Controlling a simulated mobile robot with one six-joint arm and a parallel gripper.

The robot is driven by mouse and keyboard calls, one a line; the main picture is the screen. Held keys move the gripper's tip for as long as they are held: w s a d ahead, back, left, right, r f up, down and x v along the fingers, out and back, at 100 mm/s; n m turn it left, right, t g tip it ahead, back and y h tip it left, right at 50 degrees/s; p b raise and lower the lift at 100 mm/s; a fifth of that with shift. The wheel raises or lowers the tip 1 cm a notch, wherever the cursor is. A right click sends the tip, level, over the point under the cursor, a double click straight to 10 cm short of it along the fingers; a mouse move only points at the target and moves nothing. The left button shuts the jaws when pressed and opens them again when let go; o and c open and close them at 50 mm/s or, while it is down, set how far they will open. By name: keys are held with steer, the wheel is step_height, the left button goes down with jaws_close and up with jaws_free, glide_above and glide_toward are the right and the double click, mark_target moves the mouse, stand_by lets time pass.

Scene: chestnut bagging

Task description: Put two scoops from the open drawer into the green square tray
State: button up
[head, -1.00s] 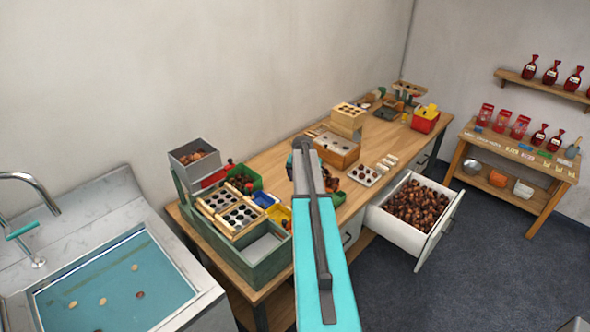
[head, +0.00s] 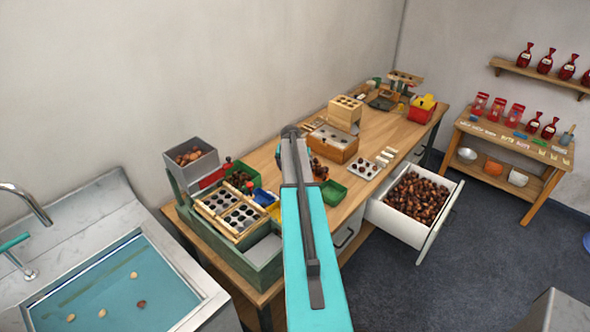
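The open drawer (head: 393,222) is white and sticks out from the bench's front at right of centre, filled with brown chestnuts (head: 417,194). A small green square tray (head: 333,194) lies near the bench's front edge, left of the drawer. Its visible inside looks empty. A second green tray (head: 244,174) further left holds dark pieces. My teal arm rises through the middle of the picture, just left of the small green tray. My gripper does not show, and I cannot make out a scoop.
A dark heap (head: 318,168) lies beside my arm. A wooden box (head: 333,143) and a white holed plate (head: 363,169) are on the bench (head: 386,133). A sink (head: 115,290) is at left, and a low shelf table (head: 512,145) at right. Open floor lies before the drawer.

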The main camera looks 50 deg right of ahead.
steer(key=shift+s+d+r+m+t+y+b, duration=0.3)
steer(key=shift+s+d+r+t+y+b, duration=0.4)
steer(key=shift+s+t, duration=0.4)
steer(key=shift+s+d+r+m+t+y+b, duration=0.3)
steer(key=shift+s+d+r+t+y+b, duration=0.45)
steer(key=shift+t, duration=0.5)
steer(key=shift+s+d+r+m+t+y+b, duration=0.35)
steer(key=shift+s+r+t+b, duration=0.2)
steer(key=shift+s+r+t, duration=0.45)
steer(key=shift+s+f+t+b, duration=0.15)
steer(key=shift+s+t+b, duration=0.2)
steer(key=shift+b, duration=0.15)
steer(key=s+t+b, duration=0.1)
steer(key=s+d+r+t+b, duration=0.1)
steer(key=b, duration=0.1)
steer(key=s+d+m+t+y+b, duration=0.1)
steer(key=b, duration=0.1)
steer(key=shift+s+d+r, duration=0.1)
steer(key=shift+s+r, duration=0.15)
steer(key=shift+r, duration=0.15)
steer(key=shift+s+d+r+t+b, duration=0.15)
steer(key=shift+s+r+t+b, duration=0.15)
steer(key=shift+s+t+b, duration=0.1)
